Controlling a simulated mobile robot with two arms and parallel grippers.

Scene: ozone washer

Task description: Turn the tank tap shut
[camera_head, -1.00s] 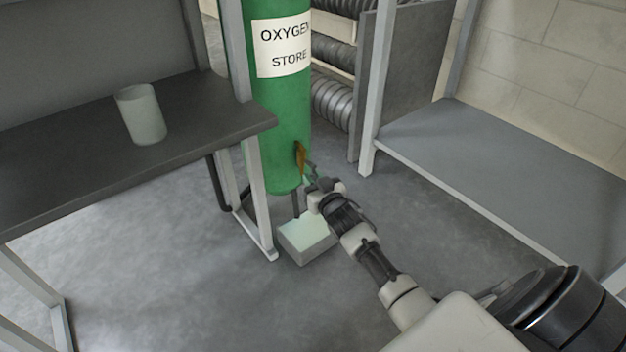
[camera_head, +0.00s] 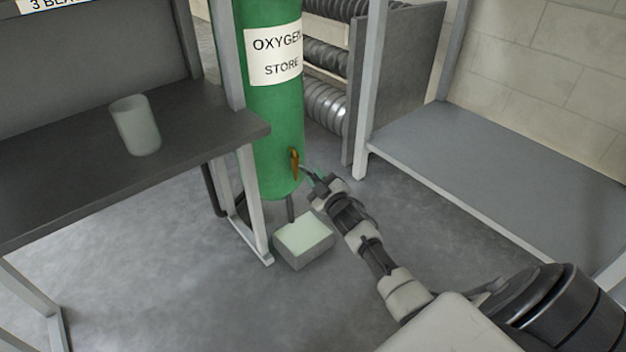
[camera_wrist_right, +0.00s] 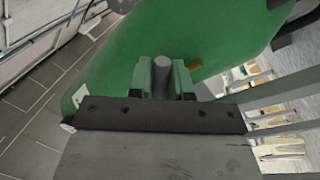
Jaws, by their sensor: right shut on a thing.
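The green tank (camera_head: 272,120) carries a label reading "OXYGEN STORE". A small brass-coloured tap (camera_head: 295,163) sticks out low on its right side. My right gripper (camera_head: 308,174) is at the tap, low beside the tank. In the right wrist view, the green-tinted fingers (camera_wrist_right: 162,82) are closed around a short grey round stub (camera_wrist_right: 162,70), in front of the green tank wall. My left gripper is not in view.
A pale-topped box (camera_head: 304,238) stands on the floor under the tap. A translucent cup (camera_head: 136,126) is on the dark bench (camera_head: 60,185) at left. A grey shelf (camera_head: 490,170) is at right. A bench leg (camera_head: 252,205) stands close left of the tank.

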